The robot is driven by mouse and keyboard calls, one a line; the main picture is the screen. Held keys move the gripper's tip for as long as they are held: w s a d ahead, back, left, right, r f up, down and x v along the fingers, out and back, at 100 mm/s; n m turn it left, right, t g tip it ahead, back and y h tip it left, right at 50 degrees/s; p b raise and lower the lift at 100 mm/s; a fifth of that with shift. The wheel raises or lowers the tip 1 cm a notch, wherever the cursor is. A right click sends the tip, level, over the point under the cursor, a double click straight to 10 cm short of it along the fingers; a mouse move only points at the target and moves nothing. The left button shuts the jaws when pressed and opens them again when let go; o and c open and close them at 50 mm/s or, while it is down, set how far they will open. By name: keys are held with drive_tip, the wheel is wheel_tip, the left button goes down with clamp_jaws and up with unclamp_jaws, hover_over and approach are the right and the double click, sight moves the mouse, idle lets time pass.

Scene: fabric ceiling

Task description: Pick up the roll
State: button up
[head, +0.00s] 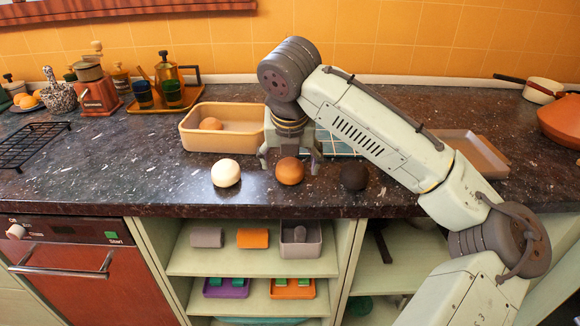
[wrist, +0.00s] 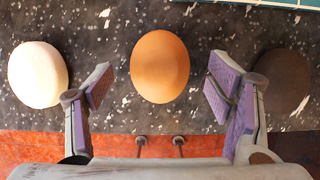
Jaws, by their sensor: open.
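A round orange-brown roll (head: 290,171) lies on the dark speckled counter near its front edge. It also shows in the wrist view (wrist: 160,66), centred between the fingers. My gripper (head: 290,158) is open and points down over this roll, one finger on each side. In the wrist view my gripper (wrist: 160,88) has a visible gap between each purple pad and the roll. A cream-white roll (head: 226,173) lies to the left and a dark brown roll (head: 354,177) to the right. Another brown roll (head: 210,124) lies in the tan bin (head: 208,146).
The tan bin stands just behind the rolls, left of my gripper. A shallow brown tray (head: 487,156) lies to the right behind my arm. A black wire rack (head: 28,147) is at the far left. The counter's front edge (head: 150,209) is close to the rolls.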

drive_tip(key=shift+w+f, duration=0.3)
drive_tip(key=shift+f, duration=0.35)
drive_tip(key=shift+c, duration=0.4)
drive_tip(key=c, duration=1.1)
drive_tip(key=shift+r, duration=0.1)
drive_tip(key=shift+c, duration=0.2)
